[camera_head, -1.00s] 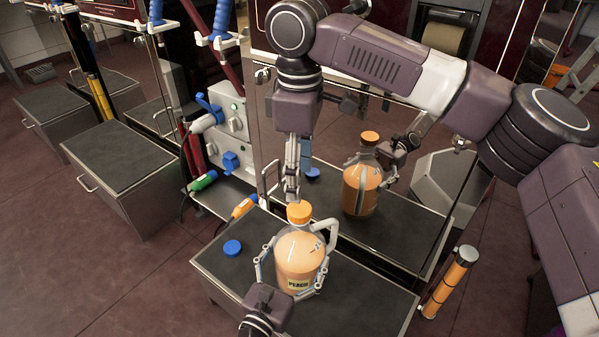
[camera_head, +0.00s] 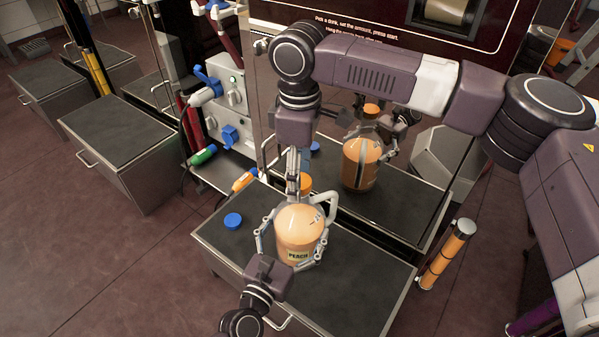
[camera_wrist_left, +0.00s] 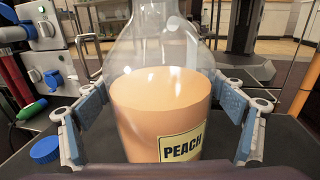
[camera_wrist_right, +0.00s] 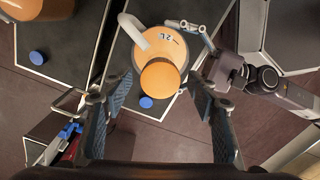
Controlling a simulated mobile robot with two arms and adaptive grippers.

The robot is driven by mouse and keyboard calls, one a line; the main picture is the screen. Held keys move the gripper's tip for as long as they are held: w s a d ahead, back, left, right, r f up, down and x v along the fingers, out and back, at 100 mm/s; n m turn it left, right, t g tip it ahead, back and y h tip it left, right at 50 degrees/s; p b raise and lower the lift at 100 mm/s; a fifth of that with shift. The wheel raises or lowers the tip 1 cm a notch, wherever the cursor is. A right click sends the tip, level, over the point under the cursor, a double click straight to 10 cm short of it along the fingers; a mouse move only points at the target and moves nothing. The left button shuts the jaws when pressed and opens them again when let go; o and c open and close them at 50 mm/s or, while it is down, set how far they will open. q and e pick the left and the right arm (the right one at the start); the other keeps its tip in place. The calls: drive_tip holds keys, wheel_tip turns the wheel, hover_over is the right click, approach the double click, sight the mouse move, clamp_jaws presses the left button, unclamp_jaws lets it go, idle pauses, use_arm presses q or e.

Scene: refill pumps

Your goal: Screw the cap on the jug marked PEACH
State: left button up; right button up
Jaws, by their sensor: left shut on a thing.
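The PEACH jug (camera_head: 299,234) is clear, filled with orange-coloured liquid, and stands upright on the dark cabinet top (camera_head: 350,285). Its label (camera_wrist_left: 181,146) faces my left wrist camera. My left gripper (camera_head: 290,256) is shut on the jug's body, with fingers on both sides. An orange cap (camera_head: 306,182) is at the top of the neck; it shows as a round disc in the right wrist view (camera_wrist_right: 160,77). My right gripper (camera_wrist_right: 158,98) points down over the cap, fingers spread on either side. I cannot tell whether the fingers touch it. The neck threads are hidden.
A blue cap (camera_head: 233,221) lies on the cabinet left of the jug. A shiny panel behind shows a reflected jug (camera_head: 361,164). A control box with blue fittings (camera_head: 225,100) stands at left. An orange cylinder (camera_head: 446,254) is beyond the cabinet's right edge.

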drive_tip(key=c, duration=1.2)
drive_tip(key=o, duration=1.4)
drive_tip(key=shift+c, duration=0.2)
wheel_tip(320, 180, up, 12)
use_arm(q)
drive_tip(key=o, duration=2.2)
drive_tip(key=shift+o, duration=0.2)
drive_tip(key=shift+s, duration=0.15)
